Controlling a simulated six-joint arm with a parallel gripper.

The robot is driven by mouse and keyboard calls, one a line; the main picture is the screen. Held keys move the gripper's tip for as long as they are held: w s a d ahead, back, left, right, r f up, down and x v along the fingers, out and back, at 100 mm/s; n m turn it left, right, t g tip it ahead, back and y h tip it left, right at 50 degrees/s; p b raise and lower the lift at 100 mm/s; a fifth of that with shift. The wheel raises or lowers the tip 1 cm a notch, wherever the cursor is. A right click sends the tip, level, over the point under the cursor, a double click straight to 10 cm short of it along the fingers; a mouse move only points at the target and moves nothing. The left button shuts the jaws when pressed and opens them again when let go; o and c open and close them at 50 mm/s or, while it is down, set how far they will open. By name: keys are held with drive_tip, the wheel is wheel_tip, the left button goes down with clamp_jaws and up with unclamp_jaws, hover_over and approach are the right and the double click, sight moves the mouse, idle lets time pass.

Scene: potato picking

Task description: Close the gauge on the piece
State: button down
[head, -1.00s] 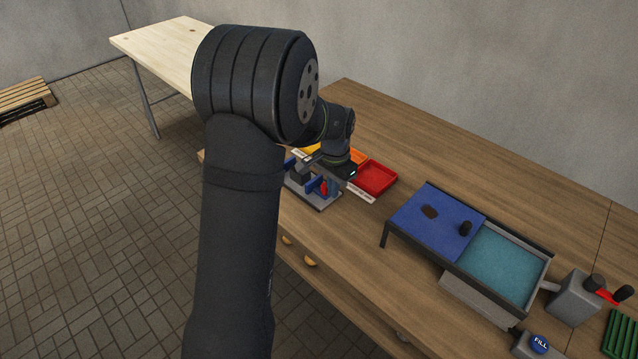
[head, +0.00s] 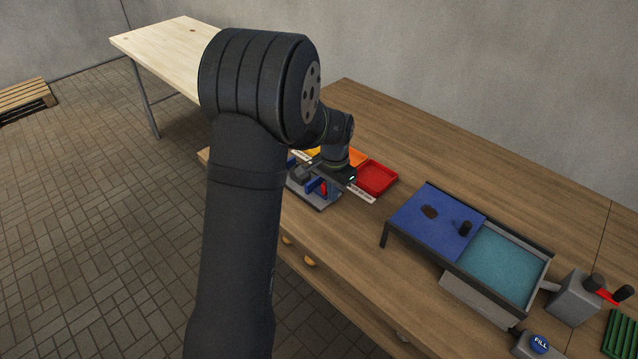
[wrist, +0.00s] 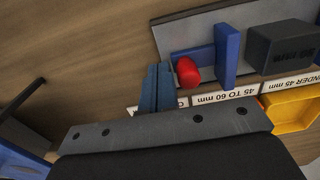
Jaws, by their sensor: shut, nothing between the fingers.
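The gauge has a grey base (wrist: 205,25), upright blue jaws (wrist: 226,55) and a red knob (wrist: 188,72). In the head view the gauge (head: 318,198) stands near the left end of the brown table, partly hidden by my arm. A dark block with mm lettering (wrist: 280,45) sits beside the blue jaw. My gripper (wrist: 157,88) is shut and empty, with its fingertips just left of the red knob; I cannot tell if they touch it. I cannot make out a piece between the jaws.
Size labels (wrist: 205,97) and a yellow tray (wrist: 292,108) lie beside the gauge. A red tray (head: 377,179) is behind it. Bare table lies between.

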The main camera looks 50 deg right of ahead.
drive_tip(key=shift+w, duration=1.5)
drive_tip(key=shift+s, duration=0.15)
drive_tip(key=shift+s, duration=0.65)
wheel_tip(320, 180, up, 8)
idle(0.5)
wheel_tip(320, 180, down, 8)
drive_tip(key=shift+f, duration=0.1)
drive_tip(key=shift+w, duration=0.45)
drive_tip(key=shift+s, duration=0.15)
idle(0.3)
